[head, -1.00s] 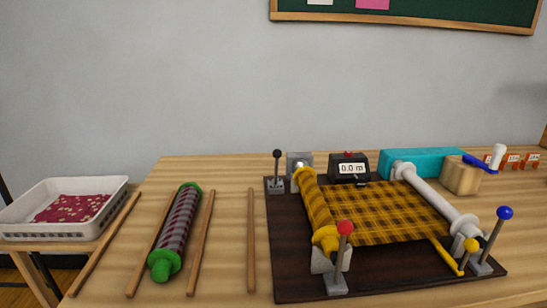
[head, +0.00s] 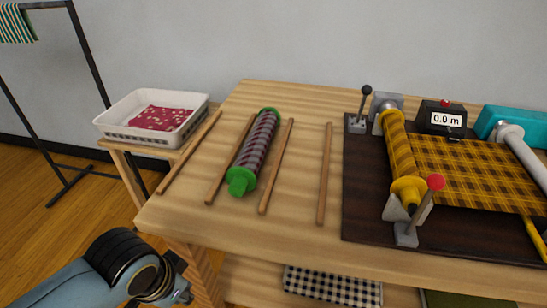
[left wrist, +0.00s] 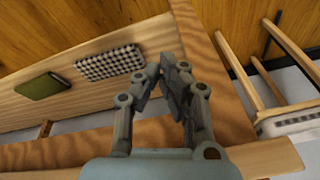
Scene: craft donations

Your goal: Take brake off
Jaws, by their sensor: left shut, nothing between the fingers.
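A cloth-winding machine on a dark base board (head: 365,215) stands at the right of the table. A lever with a red knob (head: 436,182) leans to the right at its front, by the yellow roll (head: 398,145) of checked cloth. A lever with a black knob (head: 366,90) stands upright at its back left. I cannot tell which lever is the brake. My left gripper (head: 182,283) is low in front of the table, far left of the levers. In the left wrist view its fingers (left wrist: 172,66) are together and empty. My right gripper is not in view.
A green-ended roll (head: 255,150) and several wooden sticks (head: 325,172) lie on the table. A white tray (head: 185,132) with red cloth is at the left. Folded cloth (head: 332,286) lies on a lower shelf.

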